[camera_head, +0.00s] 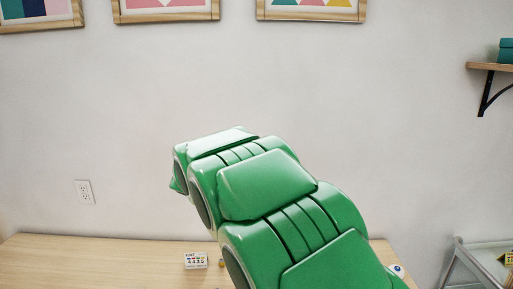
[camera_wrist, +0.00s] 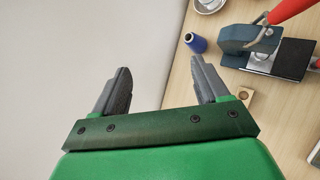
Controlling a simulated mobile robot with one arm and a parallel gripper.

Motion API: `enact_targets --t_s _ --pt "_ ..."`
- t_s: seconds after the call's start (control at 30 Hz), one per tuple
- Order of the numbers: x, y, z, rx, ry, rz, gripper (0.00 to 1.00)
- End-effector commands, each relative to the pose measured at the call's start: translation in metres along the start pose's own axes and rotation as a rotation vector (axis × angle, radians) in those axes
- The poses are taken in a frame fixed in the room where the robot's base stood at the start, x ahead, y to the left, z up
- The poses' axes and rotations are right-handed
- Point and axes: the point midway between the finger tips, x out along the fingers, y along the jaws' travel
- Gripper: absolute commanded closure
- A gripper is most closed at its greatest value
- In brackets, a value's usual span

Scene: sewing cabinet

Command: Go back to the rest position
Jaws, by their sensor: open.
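My gripper (camera_wrist: 160,90) shows in the wrist view with its two grey fingers spread apart and nothing between them. It is open. Behind the fingers are a pale wall on the left and the wooden table top (camera_wrist: 178,75) on the right. In the head view my green arm rises in front of the table and the wall, and the gripper itself cannot be made out there.
In the wrist view a blue spool (camera_wrist: 195,43), a dark press-like tool with a red handle (camera_wrist: 250,38), a small wooden block (camera_wrist: 245,96) and a metal dish (camera_wrist: 208,4) stand on the table. In the head view a small white card (camera_head: 195,260), a shelf (camera_head: 490,66) and a grey cart (camera_head: 470,243) show.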

Motion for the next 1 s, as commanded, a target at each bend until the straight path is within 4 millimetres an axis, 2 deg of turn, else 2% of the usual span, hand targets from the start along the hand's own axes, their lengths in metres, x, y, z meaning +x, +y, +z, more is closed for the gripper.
enact_targets --t_s 0.03,0.17,0.4,0.73,1.0 --pt "-0.007 -0.005 0.014 0.045 0.012 -0.012 0.26" --pt "-0.016 -0.028 0.041 0.156 0.038 -0.063 0.26" --pt "-0.032 -0.085 0.086 0.376 0.059 -0.185 0.26" --pt "-0.062 -0.168 0.126 0.675 0.088 -0.355 0.26" --pt "-0.095 -0.242 0.142 0.925 0.096 -0.518 0.26"
